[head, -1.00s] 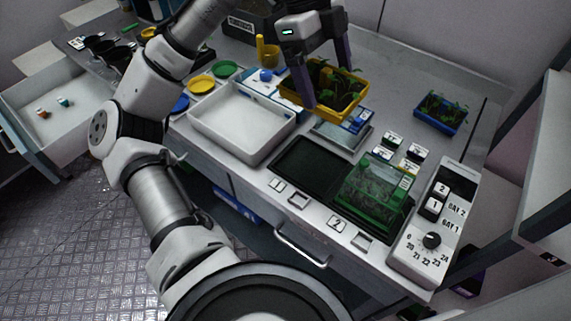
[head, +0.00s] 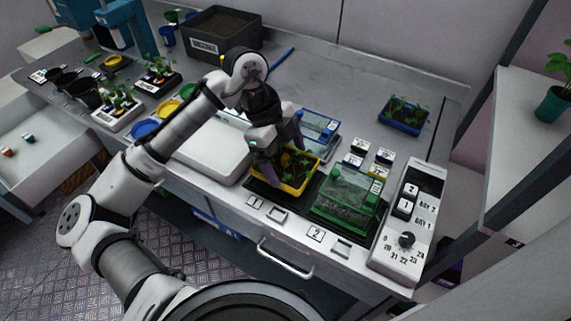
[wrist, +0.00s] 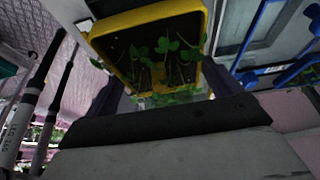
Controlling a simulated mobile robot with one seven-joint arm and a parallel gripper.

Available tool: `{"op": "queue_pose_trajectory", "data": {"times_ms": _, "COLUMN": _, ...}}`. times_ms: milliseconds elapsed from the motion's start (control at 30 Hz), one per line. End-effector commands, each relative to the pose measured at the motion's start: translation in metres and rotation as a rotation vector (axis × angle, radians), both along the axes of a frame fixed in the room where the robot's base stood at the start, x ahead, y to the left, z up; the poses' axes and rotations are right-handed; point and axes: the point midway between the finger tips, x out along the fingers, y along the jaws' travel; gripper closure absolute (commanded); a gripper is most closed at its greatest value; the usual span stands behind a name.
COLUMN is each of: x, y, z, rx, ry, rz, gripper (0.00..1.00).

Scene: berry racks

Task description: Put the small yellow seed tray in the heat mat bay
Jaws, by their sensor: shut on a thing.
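The small yellow seed tray (head: 290,184) holds green seedlings in dark soil. My gripper (head: 287,165) is shut on it, with a finger at each of two sides; the tray also shows between the fingers in the wrist view (wrist: 140,18). The tray is over the left bay of the dark heat mat (head: 262,197), the bay by label 1. I cannot tell whether it touches the mat. The right bay, by label 2, holds a green seed tray under a clear green lid (head: 346,196).
A control box (head: 404,240) with a dial and switches stands right of the mat. A white tray (head: 213,150) lies close on the left. Behind are a blue lidded tray (head: 318,125), small label blocks (head: 379,163) and a blue seedling tray (head: 404,115).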

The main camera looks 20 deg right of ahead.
Motion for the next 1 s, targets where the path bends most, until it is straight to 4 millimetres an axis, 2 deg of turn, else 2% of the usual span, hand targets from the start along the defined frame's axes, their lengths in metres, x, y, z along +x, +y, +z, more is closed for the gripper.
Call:
{"op": "queue_pose_trajectory", "data": {"times_ms": 233, "x": 0.0, "y": 0.0, "z": -0.031, "rx": -0.001, "ry": 0.002, "rz": 0.002, "gripper": 0.36}}
{"op": "queue_pose_trajectory", "data": {"times_ms": 633, "x": 0.0, "y": 0.0, "z": -0.038, "rx": 0.0, "ry": 0.001, "rz": 0.001, "gripper": 0.36}}
{"op": "queue_pose_trajectory", "data": {"times_ms": 667, "x": 0.0, "y": 0.0, "z": -0.038, "rx": 0.0, "ry": 0.001, "rz": 0.001, "gripper": 0.07}}
{"op": "queue_pose_trajectory", "data": {"times_ms": 700, "x": 0.0, "y": 0.0, "z": -0.037, "rx": 0.0, "ry": 0.0, "rz": 0.001, "gripper": 0.02}}
{"op": "queue_pose_trajectory", "data": {"times_ms": 1000, "x": 0.0, "y": 0.0, "z": -0.033, "rx": 0.001, "ry": 0.001, "rz": 0.001, "gripper": 0.0}}
